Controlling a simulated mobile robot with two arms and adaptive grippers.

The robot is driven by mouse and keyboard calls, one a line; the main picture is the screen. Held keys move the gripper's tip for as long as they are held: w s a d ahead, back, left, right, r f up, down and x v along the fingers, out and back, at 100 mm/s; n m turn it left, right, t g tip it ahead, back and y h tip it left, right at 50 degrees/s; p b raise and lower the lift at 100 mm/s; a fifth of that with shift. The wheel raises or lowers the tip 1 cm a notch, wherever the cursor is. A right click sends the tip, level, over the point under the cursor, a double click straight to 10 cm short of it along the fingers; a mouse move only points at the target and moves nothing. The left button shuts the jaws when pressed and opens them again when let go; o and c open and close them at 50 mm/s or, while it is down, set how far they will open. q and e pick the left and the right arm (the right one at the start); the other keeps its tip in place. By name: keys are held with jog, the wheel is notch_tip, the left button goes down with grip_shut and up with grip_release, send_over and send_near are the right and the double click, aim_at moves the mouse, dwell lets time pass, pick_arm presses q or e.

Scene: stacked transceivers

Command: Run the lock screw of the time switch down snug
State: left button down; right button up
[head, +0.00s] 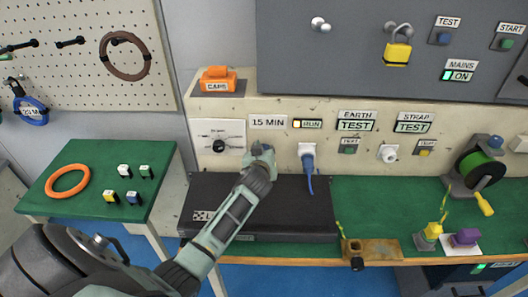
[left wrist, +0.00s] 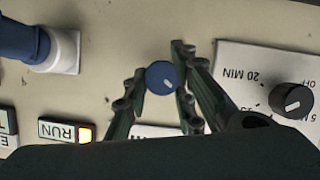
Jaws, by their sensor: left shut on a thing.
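The time switch (head: 218,132) is a white plate with a black dial knob on the beige back panel; its plate (left wrist: 240,62) and black knob (left wrist: 293,100) also show at right in the left wrist view. A round blue screw head (left wrist: 162,77) with a white mark sits on the panel beside the plate. I take it for the lock screw. My left gripper (left wrist: 160,72) is shut on the blue head, one finger on each side. In the head view my left gripper (head: 260,153) reaches the panel just right of the time switch and mostly hides the screw. My right gripper is out of view.
A blue plug (head: 308,160) with a cord is in a socket right of my gripper. The RUN lamp (head: 307,123) is lit yellow. A dark flat box (head: 300,208) lies under my arm. A green side table (head: 85,160) stands at left.

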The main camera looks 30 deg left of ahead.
pick_arm(q)
jog(key=shift+w+d+r, duration=0.15)
jog(key=shift+d, duration=0.1)
dwell(0.3)
jog(key=c, duration=1.6)
grip_release()
jog(key=shift+d, duration=0.15)
jog(key=v, duration=1.2)
jog(key=shift+m, duration=0.3)
